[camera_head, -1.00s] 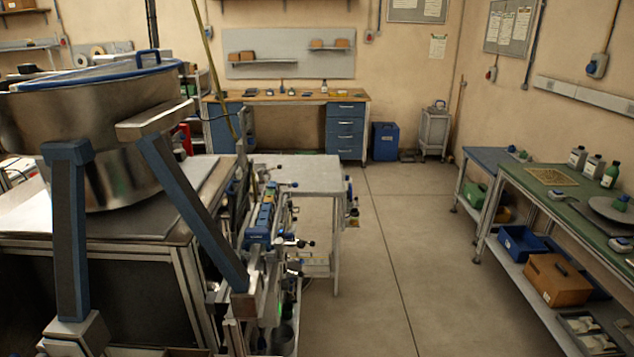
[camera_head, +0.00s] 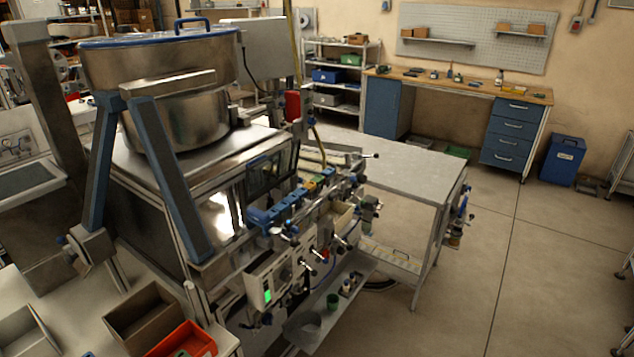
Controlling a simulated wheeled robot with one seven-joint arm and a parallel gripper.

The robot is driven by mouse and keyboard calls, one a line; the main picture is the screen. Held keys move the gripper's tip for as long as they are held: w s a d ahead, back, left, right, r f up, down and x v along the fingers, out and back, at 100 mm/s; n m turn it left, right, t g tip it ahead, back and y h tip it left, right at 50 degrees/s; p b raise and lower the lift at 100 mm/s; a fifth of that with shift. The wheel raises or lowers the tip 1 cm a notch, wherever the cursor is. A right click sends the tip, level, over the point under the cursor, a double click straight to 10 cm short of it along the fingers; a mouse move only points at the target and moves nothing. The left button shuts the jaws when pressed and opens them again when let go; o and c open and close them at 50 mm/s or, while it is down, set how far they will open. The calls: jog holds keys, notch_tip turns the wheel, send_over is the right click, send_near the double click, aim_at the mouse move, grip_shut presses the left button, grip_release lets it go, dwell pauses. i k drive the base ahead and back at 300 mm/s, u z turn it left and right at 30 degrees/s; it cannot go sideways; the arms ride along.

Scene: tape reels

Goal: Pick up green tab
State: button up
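I cannot surely make out a green tab. A small green piece (camera_head: 182,353) shows at the bottom edge, in an orange bin (camera_head: 205,340), cut off by the frame. A small bright green patch (camera_head: 267,296) shows on the front of a pale box on the machine, and looks like a lit display or label. My gripper is not in view.
A steel machine with a large blue-lidded pot (camera_head: 165,75) fills the left. A grey side table (camera_head: 400,165) adjoins the machine. A blue-drawer workbench (camera_head: 470,88) stands behind.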

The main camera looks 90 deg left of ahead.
aim_at(319, 180)
jog(key=u, duration=1.75)
jog(key=i, duration=6.25)
jog(key=u, duration=5.4)
jog(key=i, duration=1.6)
